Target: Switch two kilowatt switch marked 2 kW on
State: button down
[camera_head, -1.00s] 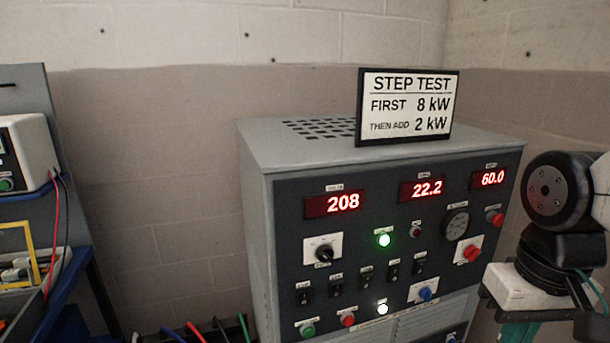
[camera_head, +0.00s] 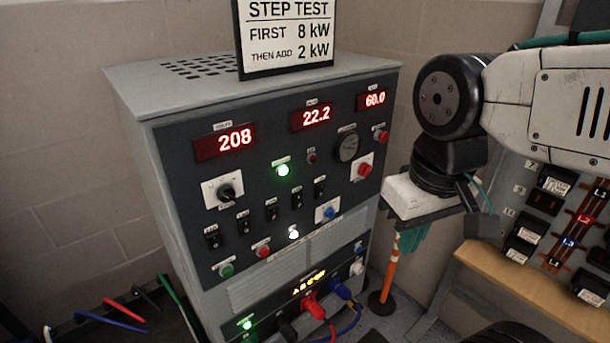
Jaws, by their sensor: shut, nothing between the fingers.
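The grey load bank cabinet (camera_head: 130,110) stands left of centre with a dark sloping front panel. A row of several small black switches (camera_head: 271,209) crosses the panel under small labels. The labels are too small to read, so I cannot tell which one is marked 2 kW, nor the switch positions. The displays read 208 (camera_head: 226,141), 22.2 (camera_head: 313,116) and 60.0 (camera_head: 373,99). A green lamp (camera_head: 283,170) and a white lamp (camera_head: 294,233) are lit. My gripper (camera_head: 408,243) points down right of the panel, shut and empty, apart from the switches.
A STEP TEST sign (camera_head: 286,35) on top reads first 8 kW, then add 2 kW. A rotary knob (camera_head: 227,191), red buttons (camera_head: 364,170) and plugged cables (camera_head: 315,308) are on the front. A wooden bench (camera_head: 500,280) with a terminal board stands right; loose cables lie left.

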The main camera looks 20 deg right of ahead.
aim_at(215, 239)
jog(key=z, duration=1.55)
jog(key=k, duration=1.05)
jog(key=u, duration=1.5)
jog(key=i, duration=0.5)
jog(key=u, duration=0.05)
